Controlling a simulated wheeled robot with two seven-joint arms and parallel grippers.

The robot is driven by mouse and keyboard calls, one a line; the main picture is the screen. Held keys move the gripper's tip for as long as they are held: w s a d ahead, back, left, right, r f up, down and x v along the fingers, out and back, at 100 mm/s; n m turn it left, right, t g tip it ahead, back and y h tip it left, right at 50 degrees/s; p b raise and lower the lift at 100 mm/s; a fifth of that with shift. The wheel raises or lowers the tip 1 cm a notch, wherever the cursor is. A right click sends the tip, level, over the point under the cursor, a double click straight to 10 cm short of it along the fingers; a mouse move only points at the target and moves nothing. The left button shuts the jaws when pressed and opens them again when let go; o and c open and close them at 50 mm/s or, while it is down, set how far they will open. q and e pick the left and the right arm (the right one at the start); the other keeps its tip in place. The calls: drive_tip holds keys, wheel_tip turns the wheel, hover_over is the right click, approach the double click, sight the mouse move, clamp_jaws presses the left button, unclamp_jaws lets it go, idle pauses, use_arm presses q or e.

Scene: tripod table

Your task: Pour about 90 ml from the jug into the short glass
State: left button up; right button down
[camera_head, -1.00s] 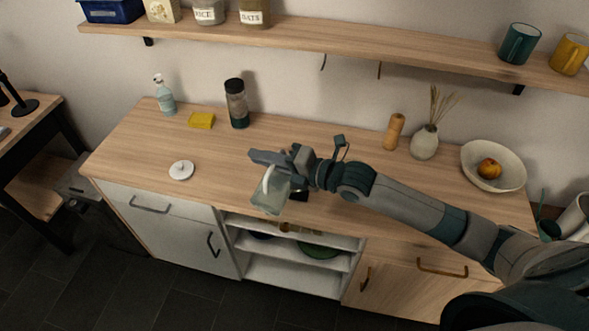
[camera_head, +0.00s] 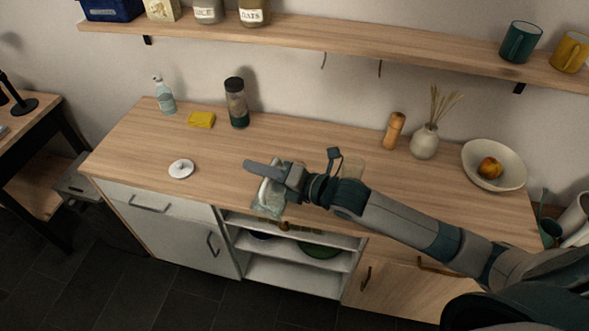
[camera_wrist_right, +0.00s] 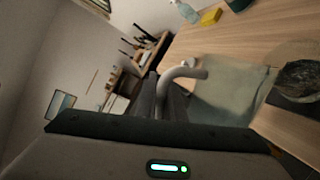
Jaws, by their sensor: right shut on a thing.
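My right gripper (camera_head: 268,171) is shut on the white handle of the clear jug (camera_head: 268,202), near the front edge of the counter. The jug hangs below the fingers, partly hidden by them; it looks tilted in the head view. In the right wrist view the pale handle (camera_wrist_right: 183,73) and the greenish see-through body of the jug (camera_wrist_right: 228,98) show close up. A clear glass (camera_head: 353,166) shows partly behind my right wrist. In the right wrist view a round clear rim with something dark under it (camera_wrist_right: 298,78) shows beside the jug. The liquid level cannot be read. My left gripper is not seen.
On the wooden counter (camera_head: 222,155) stand a white lid (camera_head: 181,169), a yellow sponge (camera_head: 201,120), a soap bottle (camera_head: 165,96), a dark-capped jar (camera_head: 237,104), a wooden mill (camera_head: 394,130), a vase (camera_head: 425,142) and a fruit bowl (camera_head: 512,168). The left counter is mostly free.

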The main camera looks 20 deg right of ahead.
drive_tip(key=shift+s+a+f+n+b, duration=0.35)
drive_tip(key=shift+f+n, duration=0.1)
drive_tip(key=shift+f, duration=0.2)
drive_tip(key=shift+s+a+f+n+b, duration=0.3)
drive_tip(key=shift+f+n, duration=0.15)
drive_tip(key=shift+f, duration=0.15)
drive_tip(key=shift+f+t, duration=0.15)
drive_tip(key=shift+t, duration=0.15)
drive_tip(key=shift+n, duration=0.3)
drive_tip(key=shift+s+a+f+n, duration=0.15)
drive_tip(key=shift+a+f+n, duration=0.05)
drive_tip(key=shift+f+n, duration=0.1)
drive_tip(key=shift+a, duration=0.1)
